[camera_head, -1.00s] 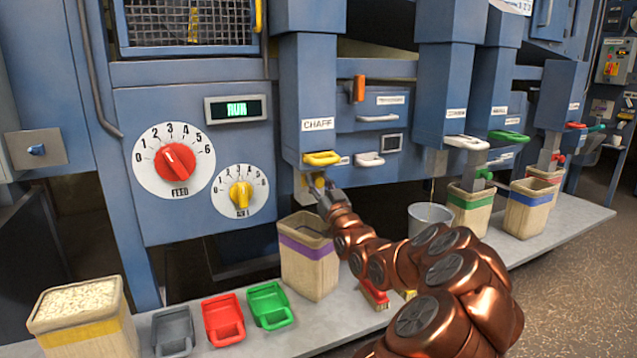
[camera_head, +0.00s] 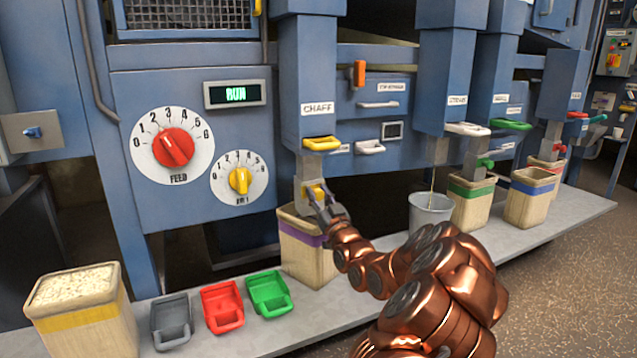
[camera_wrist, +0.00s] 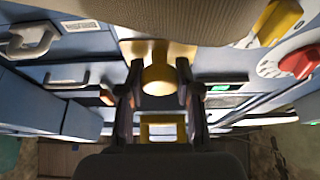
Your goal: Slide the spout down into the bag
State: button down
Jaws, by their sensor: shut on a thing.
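The grey spout (camera_head: 308,168) hangs below the chute labelled CHAFF and carries a yellow knob (camera_head: 313,192). My gripper (camera_head: 321,197) is shut on the knob; in the wrist view the knob (camera_wrist: 160,78) sits between the two fingers. The bag (camera_head: 308,262) with a purple band stands open directly below, on the grey shelf. The spout's lower end is at the bag's mouth, overlapping the rim in the picture. My gripper hides part of the mouth, so I cannot tell how deep the end reaches.
A yellow handle (camera_head: 322,143) sits on the chute just above the spout. A metal bucket (camera_head: 429,212) stands to the right under another chute. Grey, red (camera_head: 222,306) and green scoops lie on the shelf (camera_head: 262,338) to the left, beside a filled bag (camera_head: 85,310).

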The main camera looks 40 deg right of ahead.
jog(key=shift+f, duration=1.05)
jog(key=c, duration=0.8)
grip_release()
jog(key=v, duration=1.2)
jog(key=shift+r, duration=0.1)
